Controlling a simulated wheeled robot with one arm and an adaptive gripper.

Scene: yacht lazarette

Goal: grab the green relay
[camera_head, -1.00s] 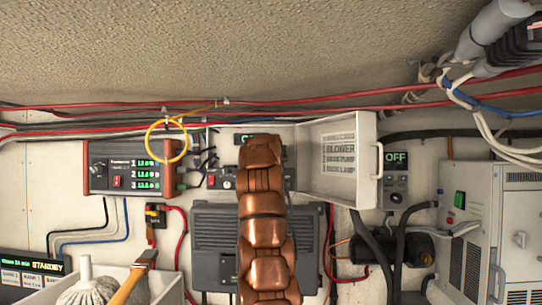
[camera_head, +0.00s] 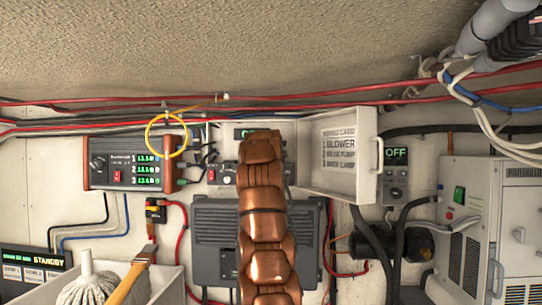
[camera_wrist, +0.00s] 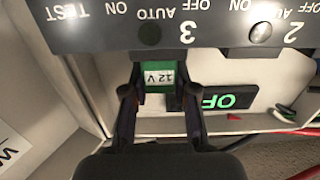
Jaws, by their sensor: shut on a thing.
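The green relay (camera_wrist: 157,77) with a white "12 V" label shows in the wrist view, just below the edge of a dark switch panel (camera_wrist: 210,32). My gripper (camera_wrist: 160,88) has one dark finger on each side of the relay and is shut on it. The relay's upper end is hidden at the panel edge, so I cannot tell how far it is seated. In the head view my copper-coloured arm covers the gripper and the relay, in front of an open box (camera_head: 300,125) with a lid (camera_head: 338,158).
In the wrist view a small green-lit display (camera_wrist: 225,100) lies right of the relay, close to my right finger. In the head view a yellow loop (camera_head: 166,135) hangs at left, red cables run above, and a grey finned unit (camera_head: 215,235) sits behind my arm.

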